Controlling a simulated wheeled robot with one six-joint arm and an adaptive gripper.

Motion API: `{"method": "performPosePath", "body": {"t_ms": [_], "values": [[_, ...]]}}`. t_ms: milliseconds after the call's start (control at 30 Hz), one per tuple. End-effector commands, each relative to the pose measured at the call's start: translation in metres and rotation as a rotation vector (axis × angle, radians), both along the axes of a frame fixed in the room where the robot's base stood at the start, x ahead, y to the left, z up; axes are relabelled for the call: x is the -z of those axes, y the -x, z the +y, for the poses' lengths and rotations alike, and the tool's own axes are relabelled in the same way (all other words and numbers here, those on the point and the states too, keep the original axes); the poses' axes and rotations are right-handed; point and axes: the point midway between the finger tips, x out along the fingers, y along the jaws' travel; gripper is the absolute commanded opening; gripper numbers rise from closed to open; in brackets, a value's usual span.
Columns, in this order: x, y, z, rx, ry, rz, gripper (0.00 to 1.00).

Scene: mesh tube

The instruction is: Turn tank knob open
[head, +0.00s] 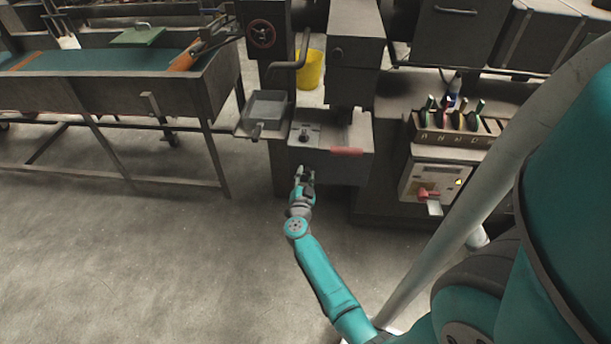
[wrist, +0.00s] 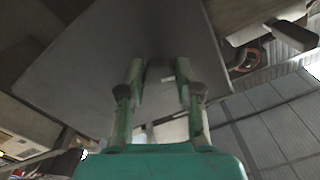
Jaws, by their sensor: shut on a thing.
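The tank is a grey metal box (head: 338,168) low on the machine in the head view, with a small dark knob-like fitting (head: 304,137) and a red bar (head: 346,151) on top. My gripper (head: 304,172) is at the tank's front left, below that fitting. In the wrist view my gripper (wrist: 160,82) has its two fingers a little apart, pointing at a broad grey panel (wrist: 100,70). It is shut on what seems to be the tank knob, which the fingers and the dim light mostly hide.
A grey tray (head: 266,106) stands left of the tank. A yellow bucket (head: 311,70) is behind. A rack of tools (head: 455,122) and a control box with a red switch (head: 429,192) are at the right. The floor (head: 150,250) at the front left is clear.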

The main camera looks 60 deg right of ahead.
Motion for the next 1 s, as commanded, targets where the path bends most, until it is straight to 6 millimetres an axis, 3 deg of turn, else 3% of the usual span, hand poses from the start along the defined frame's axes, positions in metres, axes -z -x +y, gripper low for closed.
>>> {"method": "performPosePath", "body": {"t_ms": [1000], "values": [[0.0017,0.0014,0.0002,-0.003,0.367,0.892,0.0]]}}
